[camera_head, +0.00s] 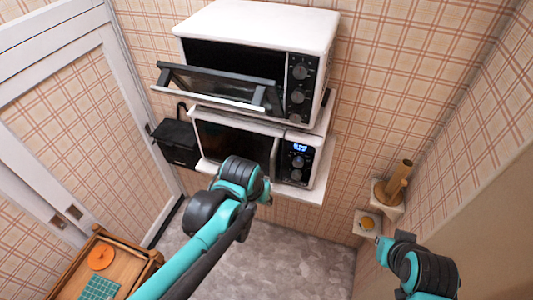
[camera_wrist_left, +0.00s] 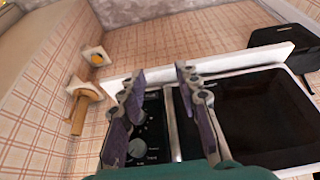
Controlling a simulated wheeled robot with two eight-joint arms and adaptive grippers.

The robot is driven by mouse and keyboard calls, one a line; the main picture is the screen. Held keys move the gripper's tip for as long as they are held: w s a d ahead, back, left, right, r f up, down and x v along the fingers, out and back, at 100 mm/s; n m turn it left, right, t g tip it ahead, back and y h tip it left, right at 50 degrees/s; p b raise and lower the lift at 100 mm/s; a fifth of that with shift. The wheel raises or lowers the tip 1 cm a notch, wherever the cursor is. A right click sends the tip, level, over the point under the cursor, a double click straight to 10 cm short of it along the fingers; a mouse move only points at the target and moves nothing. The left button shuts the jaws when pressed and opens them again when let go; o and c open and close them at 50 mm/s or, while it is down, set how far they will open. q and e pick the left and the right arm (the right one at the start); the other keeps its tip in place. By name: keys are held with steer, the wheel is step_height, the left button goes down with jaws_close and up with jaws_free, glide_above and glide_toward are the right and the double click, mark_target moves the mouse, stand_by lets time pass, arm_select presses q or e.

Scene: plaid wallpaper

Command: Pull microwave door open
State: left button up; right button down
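The white microwave (camera_head: 318,172) sits on a wall shelf, its dark door (camera_head: 225,142) shut and its control panel with lit display at right. A slim upright handle (camera_head: 274,154) runs along the door's right edge. My left gripper (camera_head: 266,190) is in front of the microwave's lower part, partly hidden by its own arm. In the left wrist view, its two fingers (camera_wrist_left: 158,82) are spread apart on either side of the handle (camera_wrist_left: 172,125), with nothing clamped. My right gripper (camera_head: 383,247) is at the lower right, far from the microwave; its fingers are too small to judge.
A white oven (camera_head: 260,22) with its dark door (camera_head: 215,85) hanging open is right above the microwave. A black box (camera_head: 177,143) is on the left. Small wall shelves (camera_head: 367,222) at right hold a wooden object (camera_head: 398,180). A wooden cart (camera_head: 125,260) stands lower left.

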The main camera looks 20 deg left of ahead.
mark_target(272, 165)
arm_select(q)
steer(key=w, duration=0.4)
steer(key=w+b, duration=0.1)
steer(key=w, duration=0.6)
steer(key=shift+w+d+b, duration=0.25)
steer(key=shift+w+b, duration=0.1)
steer(key=shift+b, duration=0.05)
steer(key=shift+x, duration=1.1)
steer(key=shift+w+f+b, duration=0.25)
steer(key=shift+f+b, duration=0.05)
steer(key=shift+f, duration=0.1)
jaws_close()
